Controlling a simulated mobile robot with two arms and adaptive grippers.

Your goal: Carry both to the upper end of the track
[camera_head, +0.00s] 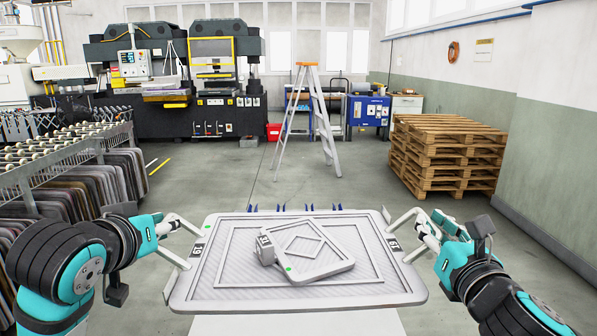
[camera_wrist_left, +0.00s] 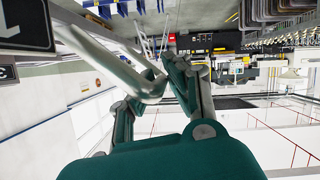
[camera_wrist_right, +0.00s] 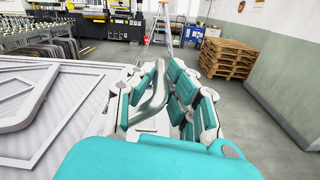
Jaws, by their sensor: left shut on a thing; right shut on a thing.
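A large grey panel (camera_head: 300,300) with raised frame lines lies nearly level in front of me. A smaller grey panel (camera_head: 325,255) with a diamond outline lies turned on it, with a grey block (camera_head: 265,249) at its left corner. My left gripper (camera_head: 170,225) is shut on the left bent handle, which also shows in the left wrist view (camera_wrist_left: 115,68). My right gripper (camera_head: 430,230) is shut on the right handle, which also shows in the right wrist view (camera_wrist_right: 156,95). I cannot tell which thing is the track.
A roller conveyor (camera_head: 62,150) with upright panels (camera_head: 95,190) below it stands at the left. A stepladder (camera_head: 310,115) stands ahead, and stacked pallets (camera_head: 445,150) stand at the right. Machines (camera_head: 215,85) line the back.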

